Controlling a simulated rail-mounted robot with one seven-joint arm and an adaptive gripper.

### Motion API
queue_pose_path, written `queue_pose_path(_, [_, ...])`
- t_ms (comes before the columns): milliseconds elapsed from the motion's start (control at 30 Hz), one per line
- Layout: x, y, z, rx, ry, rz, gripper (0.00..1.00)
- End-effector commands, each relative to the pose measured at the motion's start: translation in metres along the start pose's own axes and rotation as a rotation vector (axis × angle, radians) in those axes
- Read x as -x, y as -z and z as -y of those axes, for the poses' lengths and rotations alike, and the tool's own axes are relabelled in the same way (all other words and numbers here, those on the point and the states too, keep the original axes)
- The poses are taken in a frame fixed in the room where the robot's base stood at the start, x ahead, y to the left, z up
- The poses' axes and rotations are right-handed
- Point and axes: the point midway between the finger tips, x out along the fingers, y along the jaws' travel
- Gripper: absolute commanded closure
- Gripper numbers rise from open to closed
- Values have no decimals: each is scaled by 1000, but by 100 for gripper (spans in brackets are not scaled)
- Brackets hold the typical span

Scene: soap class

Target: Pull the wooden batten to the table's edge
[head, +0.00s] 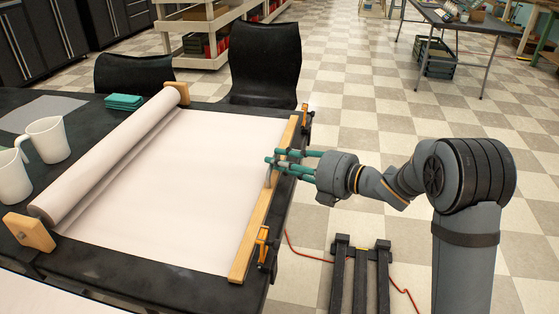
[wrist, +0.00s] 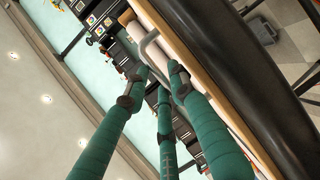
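The wooden batten (head: 258,218) lies along the right side of the dark table (head: 130,293), across the end of a pale sheet (head: 185,185) drawn from a roll. It is close to the table's edge. A curved metal handle (head: 269,176) stands on its middle and also shows in the wrist view (wrist: 150,45). My gripper (head: 273,162) has its teal fingers at this handle. In the wrist view the fingertips (wrist: 158,76) lie on both sides of the handle with some gap; whether they press on it is unclear.
Orange clamps sit at the table's edge near the batten's far (head: 305,117) and near (head: 263,240) ends. White mugs (head: 47,140) and a folded teal cloth (head: 124,102) stand left of the roll. A dark chair (head: 265,62) is behind. Floor right of the table holds a dark stand (head: 361,270).

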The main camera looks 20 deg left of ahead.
Motion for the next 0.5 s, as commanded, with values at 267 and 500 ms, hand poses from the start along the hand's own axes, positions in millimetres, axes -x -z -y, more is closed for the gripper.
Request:
queue_pose_path(267, [2, 0, -1, 1, -1, 0, 76])
queue_pose_path(500, [41, -1, -1, 1, -2, 4, 76])
